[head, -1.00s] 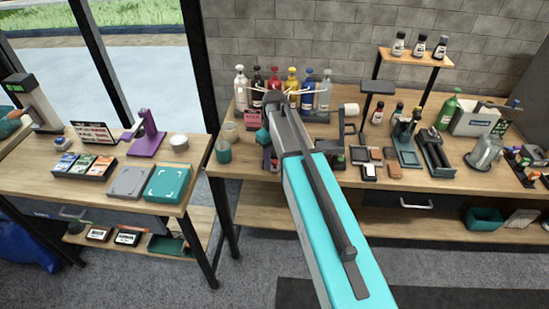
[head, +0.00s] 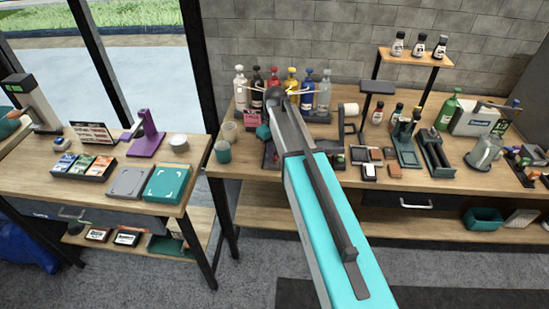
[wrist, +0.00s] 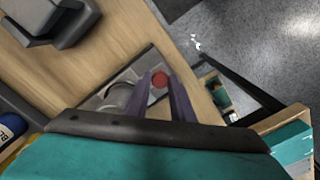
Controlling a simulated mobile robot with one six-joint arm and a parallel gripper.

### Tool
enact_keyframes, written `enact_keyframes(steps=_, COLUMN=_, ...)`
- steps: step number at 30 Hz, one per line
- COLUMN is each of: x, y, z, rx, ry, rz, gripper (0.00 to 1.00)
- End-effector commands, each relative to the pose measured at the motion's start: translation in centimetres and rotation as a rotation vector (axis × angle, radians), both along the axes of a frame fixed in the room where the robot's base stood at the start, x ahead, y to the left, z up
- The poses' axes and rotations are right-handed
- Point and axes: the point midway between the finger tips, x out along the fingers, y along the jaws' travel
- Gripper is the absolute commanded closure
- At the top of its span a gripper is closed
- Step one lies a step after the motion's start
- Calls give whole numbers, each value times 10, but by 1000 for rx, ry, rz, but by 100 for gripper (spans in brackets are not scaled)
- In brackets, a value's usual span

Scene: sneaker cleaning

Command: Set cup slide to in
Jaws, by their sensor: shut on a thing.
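In the wrist view, my gripper (wrist: 159,88) has its two purple-grey fingers on either side of a small round red knob (wrist: 159,78) and is shut on it. The knob sits at a pale tray-like unit (wrist: 128,74) on the wooden bench. A grey metal cup-like cylinder (wrist: 117,95) stands just left of the fingers, partly hidden by my wrist. In the head view my arm hides the gripper and most of this unit; a dark part of a unit (head: 269,156) shows left of the arm. I cannot tell how far the slide is in.
Coloured bottles (head: 325,92) line the back wall. In the wrist view a dark grey block (wrist: 55,20) sits at upper left.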

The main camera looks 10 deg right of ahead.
Motion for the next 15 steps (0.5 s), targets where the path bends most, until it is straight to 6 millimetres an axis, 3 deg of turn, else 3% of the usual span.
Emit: enact_keyframes(steps=15, x=79, y=-26, z=0, rx=-2, ry=-1, rz=-2, gripper=100)
